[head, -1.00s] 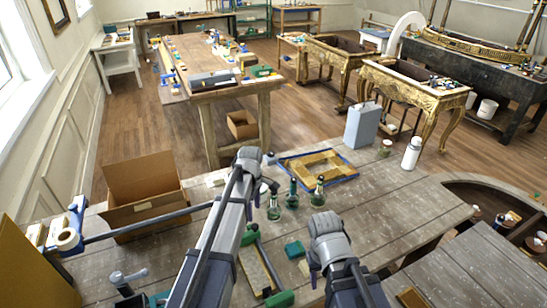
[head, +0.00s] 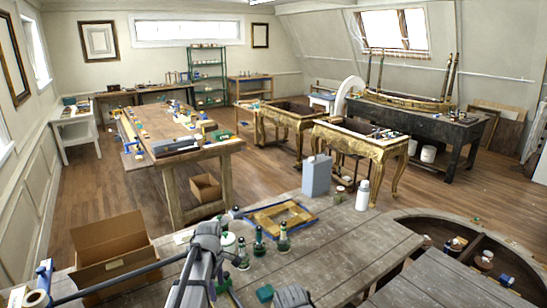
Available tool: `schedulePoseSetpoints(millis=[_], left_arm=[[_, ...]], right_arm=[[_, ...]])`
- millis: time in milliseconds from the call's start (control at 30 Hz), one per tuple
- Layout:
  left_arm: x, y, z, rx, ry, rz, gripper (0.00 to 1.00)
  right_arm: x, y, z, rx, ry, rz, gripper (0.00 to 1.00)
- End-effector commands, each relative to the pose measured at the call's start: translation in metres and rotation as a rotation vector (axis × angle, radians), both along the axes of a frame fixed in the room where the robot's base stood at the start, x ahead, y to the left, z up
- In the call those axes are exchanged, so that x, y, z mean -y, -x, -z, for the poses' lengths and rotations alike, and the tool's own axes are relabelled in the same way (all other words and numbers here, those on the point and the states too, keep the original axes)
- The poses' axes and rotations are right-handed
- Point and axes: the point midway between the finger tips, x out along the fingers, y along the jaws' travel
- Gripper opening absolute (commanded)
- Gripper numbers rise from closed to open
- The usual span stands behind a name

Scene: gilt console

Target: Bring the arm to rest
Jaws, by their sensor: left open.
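My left gripper (head: 208,234) is at the end of the grey arm rising from the bottom of the head view. It is over the near workbench (head: 350,238), left of the green bottles, and I see nothing held in it. Its jaws are small and partly hidden by its own wrist. Only the top of my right gripper (head: 292,297) shows at the bottom edge. Its fingers cannot be made out.
Green bottles (head: 258,242) stand close right of my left gripper, by a blue-edged gilt frame (head: 270,228). An open cardboard box (head: 108,265) is at left. A grey canister (head: 316,176) and white bottle (head: 362,196) stand at the back edge. The bench's right part is clear.

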Motion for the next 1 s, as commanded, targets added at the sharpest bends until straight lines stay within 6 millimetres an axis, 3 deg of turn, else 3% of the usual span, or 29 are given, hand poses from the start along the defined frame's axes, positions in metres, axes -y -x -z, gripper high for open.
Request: schedulePoseSetpoints(millis=[267, 567, 767, 1000], left_arm=[[0.012, 0.015, 0.009, -0.004, -0.005, 0.102, 0.67], [0.040, 0.050, 0.028, -0.015, -0.018, 0.361, 0.67], [0.067, 0.091, 0.050, -0.030, -0.032, 0.658, 0.67], [0.103, 0.169, 0.088, -0.068, -0.052, 1.209, 0.67]], right_arm=[[0.000, 0.000, 0.009, 0.000, 0.000, -0.001, 0.50], [0.000, 0.000, 0.028, 0.000, 0.001, -0.003, 0.50], [0.000, 0.000, 0.050, 0.000, 0.001, -0.005, 0.50], [0.000, 0.000, 0.089, 0.000, 0.002, -0.010, 0.50]])
